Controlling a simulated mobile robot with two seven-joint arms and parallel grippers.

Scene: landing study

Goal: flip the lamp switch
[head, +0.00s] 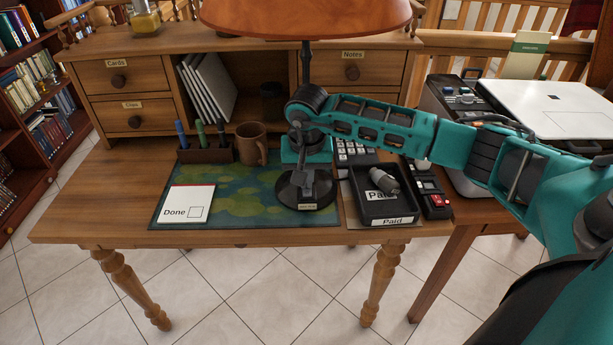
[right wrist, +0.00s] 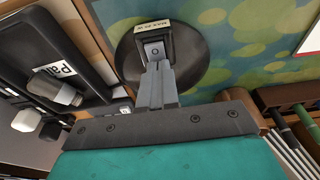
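The lamp has an orange-brown shade (head: 305,14) at the top of the head view and a thin dark pole. Its round dark base (head: 322,194) stands on the green patterned desk mat. My right gripper (head: 307,188) points down over this base and hides part of it. In the right wrist view the base (right wrist: 200,62) carries a small grey switch (right wrist: 154,47) marked with a circle, beside a label. The fingers (right wrist: 158,72) are together, with nothing seen between them. Their tips are at the switch's edge; I cannot tell if they touch it. My left gripper is not in view.
A black tray (head: 386,208) labelled Paid stands right of the base, near a calculator (head: 352,157). A brown mug (head: 252,144) and a pen holder (head: 205,155) stand behind left. A Done card (head: 188,202) lies at the left.

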